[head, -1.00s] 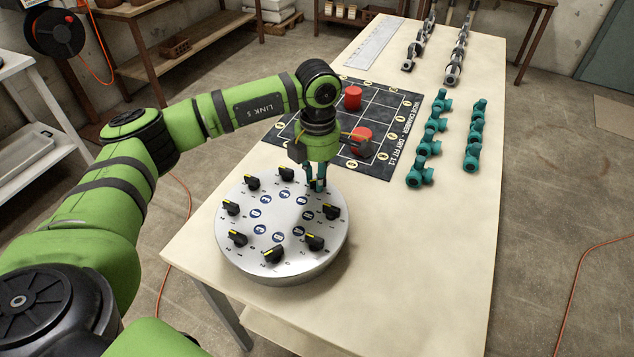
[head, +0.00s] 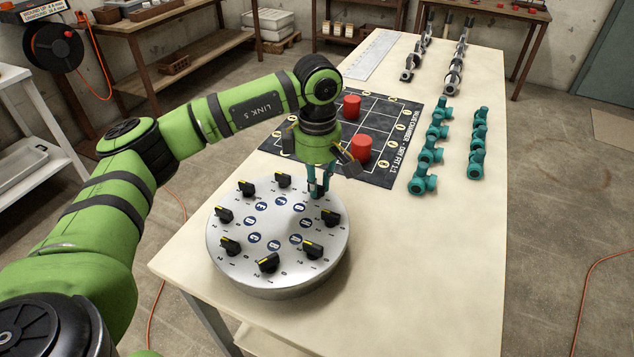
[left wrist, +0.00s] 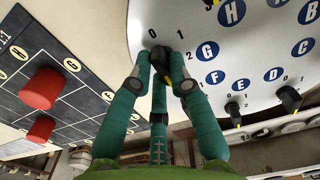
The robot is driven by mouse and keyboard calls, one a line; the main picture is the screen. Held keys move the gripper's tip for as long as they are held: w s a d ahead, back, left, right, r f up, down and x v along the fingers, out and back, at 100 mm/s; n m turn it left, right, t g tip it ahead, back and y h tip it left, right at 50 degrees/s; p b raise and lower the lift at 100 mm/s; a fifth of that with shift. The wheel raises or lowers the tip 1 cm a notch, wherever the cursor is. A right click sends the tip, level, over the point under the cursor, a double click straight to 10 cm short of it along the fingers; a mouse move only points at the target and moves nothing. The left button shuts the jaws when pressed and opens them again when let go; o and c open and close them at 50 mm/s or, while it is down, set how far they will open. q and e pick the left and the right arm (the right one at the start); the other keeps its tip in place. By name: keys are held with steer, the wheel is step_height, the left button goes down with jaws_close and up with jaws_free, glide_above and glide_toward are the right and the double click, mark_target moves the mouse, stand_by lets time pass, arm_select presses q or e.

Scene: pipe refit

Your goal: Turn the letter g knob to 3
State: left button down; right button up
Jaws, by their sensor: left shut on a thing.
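The round silver dial plate (head: 285,283) stands on the near end of the table, with several black knobs around its rim. My left gripper (head: 319,190) points down at its far edge, with its teal fingers closed around one knob. In the left wrist view, the left gripper (left wrist: 160,80) surrounds this black knob (left wrist: 160,58), next to the blue G label (left wrist: 207,50). A bit of its yellow mark shows between the fingers. The numbers 0 and 1 show beside it; its exact setting is hidden. My right gripper is not in view.
Neighbouring knobs, such as the one at the right rim (head: 330,218), stand close to the fingers. A black grid mat (head: 385,110) with red cylinders (head: 361,147) lies behind the dial. Teal fittings (head: 432,150) lie farther right. The table's right front is clear.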

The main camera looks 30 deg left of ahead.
arm_select(q)
steer(key=shift+r, duration=0.1)
stand_by(0.4)
steer(key=c, duration=1.1)
jaws_free()
steer(key=shift+c, duration=0.2)
step_height(320, 180, up, 12)
